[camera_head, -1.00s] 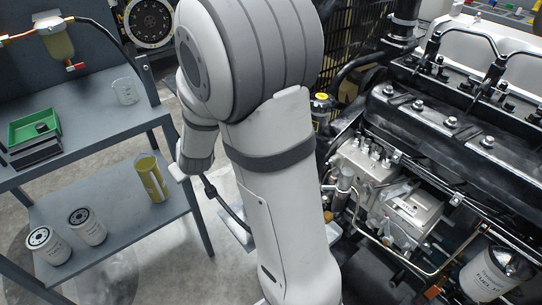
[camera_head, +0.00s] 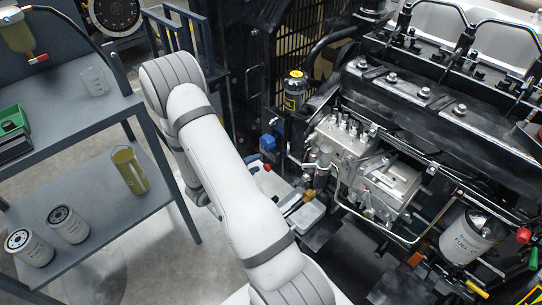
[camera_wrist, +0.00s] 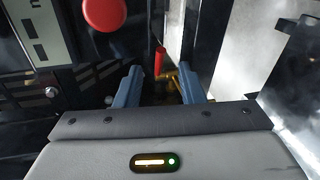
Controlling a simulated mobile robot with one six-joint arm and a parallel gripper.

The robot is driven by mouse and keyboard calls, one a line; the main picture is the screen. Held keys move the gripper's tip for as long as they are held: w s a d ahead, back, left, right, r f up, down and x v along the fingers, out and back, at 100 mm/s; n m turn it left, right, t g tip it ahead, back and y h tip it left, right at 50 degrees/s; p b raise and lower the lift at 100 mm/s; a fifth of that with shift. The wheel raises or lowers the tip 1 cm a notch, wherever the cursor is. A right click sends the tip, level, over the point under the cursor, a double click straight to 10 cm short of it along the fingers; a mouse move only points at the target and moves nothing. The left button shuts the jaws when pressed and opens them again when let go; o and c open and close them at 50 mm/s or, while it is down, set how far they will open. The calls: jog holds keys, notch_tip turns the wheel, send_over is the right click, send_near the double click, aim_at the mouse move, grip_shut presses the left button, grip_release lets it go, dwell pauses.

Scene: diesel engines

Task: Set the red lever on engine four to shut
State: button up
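In the wrist view my gripper (camera_wrist: 160,88) is open, with its two blue fingers apart and nothing held between them. A red lever (camera_wrist: 160,62) stands upright in the picture just beyond the fingertips, roughly midway between them. A brass valve fitting (camera_wrist: 173,78) shows beside its lower end. Whether the lever touches a finger cannot be told. No engine number is readable. In the head view my arm covers the middle left, and I cannot make out my gripper there.
A large red button (camera_wrist: 103,14) and a panel are left of the lever in the wrist view. In the head view the engine (camera_head: 440,125) fills the right. A grey shelf table (camera_head: 85,195) with filters stands left, with bare floor below.

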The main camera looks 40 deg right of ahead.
jog(key=b+x, duration=0.1)
jog(key=x, duration=0.4)
jog(key=shift+d, duration=0.25)
jog(key=shift+c, duration=0.5)
grip_shut()
